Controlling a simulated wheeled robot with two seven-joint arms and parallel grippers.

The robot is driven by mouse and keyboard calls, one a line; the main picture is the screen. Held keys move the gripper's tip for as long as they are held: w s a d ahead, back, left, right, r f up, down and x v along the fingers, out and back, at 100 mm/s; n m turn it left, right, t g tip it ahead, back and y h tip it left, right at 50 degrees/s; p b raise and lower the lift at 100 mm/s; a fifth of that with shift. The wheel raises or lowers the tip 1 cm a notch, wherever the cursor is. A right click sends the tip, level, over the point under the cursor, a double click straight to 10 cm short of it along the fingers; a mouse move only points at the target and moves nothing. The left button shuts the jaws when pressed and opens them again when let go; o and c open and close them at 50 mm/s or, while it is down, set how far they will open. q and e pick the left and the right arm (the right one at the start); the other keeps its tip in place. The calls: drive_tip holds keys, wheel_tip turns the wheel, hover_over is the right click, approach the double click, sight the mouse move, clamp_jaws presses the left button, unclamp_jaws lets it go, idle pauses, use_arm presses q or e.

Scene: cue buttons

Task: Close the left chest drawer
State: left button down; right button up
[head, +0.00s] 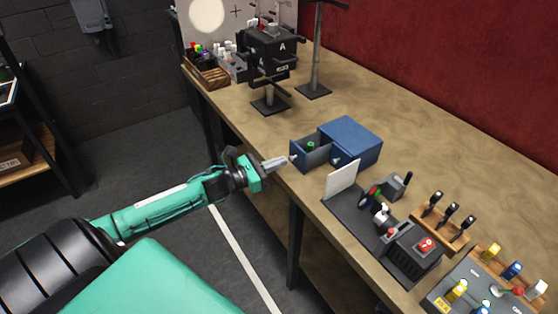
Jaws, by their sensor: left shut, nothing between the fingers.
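A small blue chest (356,140) stands on the wooden workbench near its front edge. Its left drawer (314,158) is pulled out toward the front edge, and a small green item (310,145) lies inside it. The right drawer appears closed, with a round knob (336,161) on its front. My left gripper (287,160) is shut and empty, its tip right at the front of the open left drawer, by the knob. I cannot tell whether it touches. My right gripper is not in view.
A white card (342,179) and a dark device with a red button (426,244) stand right of the chest. Levers (455,214) and coloured buttons (490,252) lie further right. A black stand (270,104) and wooden crate (212,76) are at the back. Bench between is clear.

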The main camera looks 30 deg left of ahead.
sight(307, 150)
use_arm(q)
drive_tip(key=shift+w+d, duration=0.1)
drive_tip(key=shift+w, duration=0.15)
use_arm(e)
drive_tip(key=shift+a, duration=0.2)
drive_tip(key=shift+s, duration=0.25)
